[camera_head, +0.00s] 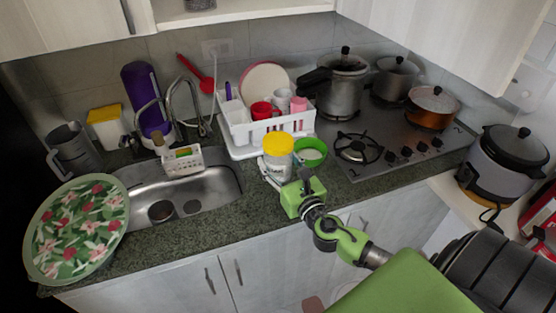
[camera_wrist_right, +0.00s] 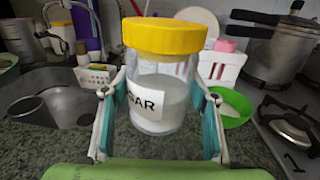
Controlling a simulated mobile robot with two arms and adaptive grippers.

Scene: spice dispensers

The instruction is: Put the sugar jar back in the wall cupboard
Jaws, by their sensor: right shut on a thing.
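The sugar jar (camera_head: 278,164) is clear, with a yellow lid and a white label ending in "GAR". It is upright, part full of white sugar, at the counter beside the sink. My right gripper (camera_head: 280,172) is shut on it. In the right wrist view the jar (camera_wrist_right: 158,85) stands between the two fingers of my right gripper (camera_wrist_right: 160,108). I cannot tell whether its base touches the counter. The wall cupboard (camera_head: 240,14) is at the top of the head view, with an open shelf section; most of its inside is cut off. My left gripper is not in view.
A green bowl (camera_head: 315,144) is close to the jar's right. A white dish rack (camera_head: 240,140) with cups and plates stands behind. The sink (camera_head: 200,188) is to the left, the hob (camera_head: 400,150) with pots to the right. A cupboard door (camera_head: 440,35) hangs at upper right.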

